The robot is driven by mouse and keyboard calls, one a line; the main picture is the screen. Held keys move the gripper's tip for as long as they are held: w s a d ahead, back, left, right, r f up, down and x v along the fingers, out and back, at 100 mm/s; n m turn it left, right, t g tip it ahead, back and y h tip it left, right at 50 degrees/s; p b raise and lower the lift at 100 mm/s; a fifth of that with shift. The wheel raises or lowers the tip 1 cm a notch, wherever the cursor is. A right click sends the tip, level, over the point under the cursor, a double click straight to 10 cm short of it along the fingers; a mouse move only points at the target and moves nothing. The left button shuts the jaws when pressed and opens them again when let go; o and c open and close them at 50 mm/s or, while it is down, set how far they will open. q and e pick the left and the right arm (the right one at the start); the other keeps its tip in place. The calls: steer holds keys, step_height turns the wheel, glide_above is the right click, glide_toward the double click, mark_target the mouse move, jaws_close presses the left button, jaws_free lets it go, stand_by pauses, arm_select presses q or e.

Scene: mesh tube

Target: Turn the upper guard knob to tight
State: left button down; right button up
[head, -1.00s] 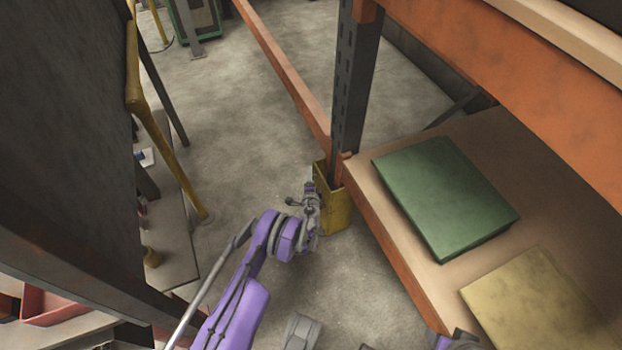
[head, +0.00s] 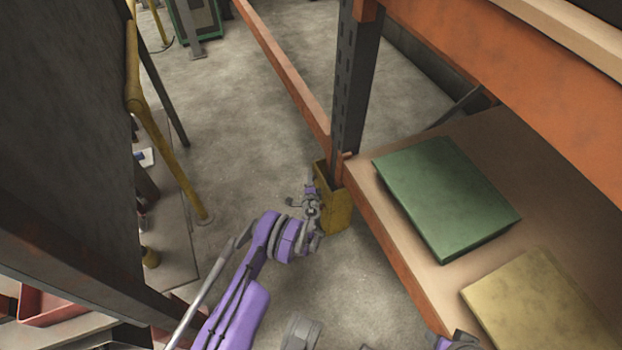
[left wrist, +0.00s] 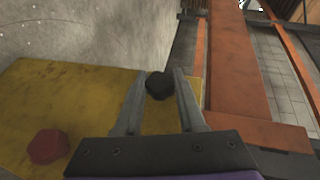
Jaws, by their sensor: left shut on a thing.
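The yellow post guard (head: 337,212) stands on the floor around the foot of the dark rack upright. My left gripper (head: 312,190) is at its left face. In the left wrist view, the fingers (left wrist: 160,84) are shut on a black knob (left wrist: 159,86), one finger on each side. A red knob (left wrist: 47,146) sits lower left on the same yellow guard (left wrist: 85,92), clear of the fingers. The knobs are too small to make out in the head view. I cannot read a tight mark. My right gripper is not in view.
An orange-edged rack shelf (head: 392,262) is right of the guard, with a green box (head: 445,195) and a tan box (head: 540,305) on it. An orange beam (head: 285,75) runs back from the upright. Open concrete floor (head: 225,120) lies left of the guard.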

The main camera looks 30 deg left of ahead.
arm_select(q)
steer(key=shift+t+y+b, duration=0.3)
steer(key=shift+t+b, duration=0.1)
steer(key=shift+b, duration=0.15)
steer(key=c, duration=0.5)
jaws_free()
steer(key=p+v, duration=0.2)
steer(key=v, duration=0.9)
